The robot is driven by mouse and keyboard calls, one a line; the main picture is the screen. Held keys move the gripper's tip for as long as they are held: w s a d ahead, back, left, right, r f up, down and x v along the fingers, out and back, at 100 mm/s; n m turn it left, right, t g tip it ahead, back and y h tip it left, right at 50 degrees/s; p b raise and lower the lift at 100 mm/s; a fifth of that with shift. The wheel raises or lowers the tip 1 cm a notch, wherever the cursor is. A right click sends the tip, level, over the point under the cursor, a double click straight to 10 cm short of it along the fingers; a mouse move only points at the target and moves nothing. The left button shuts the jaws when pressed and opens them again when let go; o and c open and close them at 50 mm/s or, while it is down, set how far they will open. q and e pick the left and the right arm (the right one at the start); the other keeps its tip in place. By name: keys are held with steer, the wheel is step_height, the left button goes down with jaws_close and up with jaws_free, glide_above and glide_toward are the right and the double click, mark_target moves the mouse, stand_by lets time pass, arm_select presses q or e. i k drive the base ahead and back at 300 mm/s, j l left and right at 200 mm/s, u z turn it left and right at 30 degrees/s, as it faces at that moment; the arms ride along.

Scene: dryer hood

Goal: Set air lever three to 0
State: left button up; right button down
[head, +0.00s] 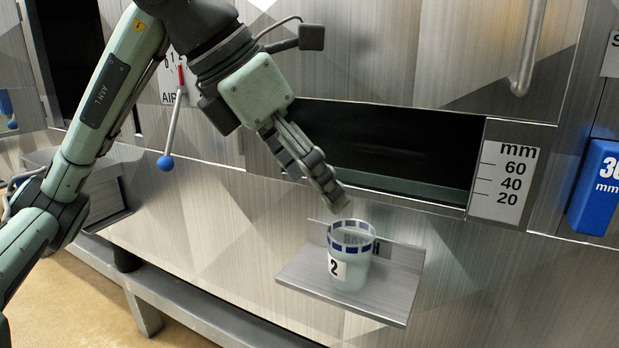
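An air lever (173,125) with a blue ball knob hangs down on the metal front, left of centre. Its red pointer (181,76) stands nearly upright on a white scale plate (168,88). Digits 0, 1 and 2 show in part there; my arm covers the rest of the plate and any lever number. My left gripper (336,192) is to the right of this lever, apart from it, with its fingers slanting down right above a cup. I see the fingers edge-on and nothing held between them. My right gripper is out of view.
A pale cup (348,272) marked 2 stands on a small metal shelf (400,300) below my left gripper. A dark slot (400,150) with an mm scale (503,172) lies behind. A blue block (598,190) is at right. Another blue knob (12,125) is at far left.

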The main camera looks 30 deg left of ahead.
mark_target(165, 164)
steer(key=u, duration=1.5)
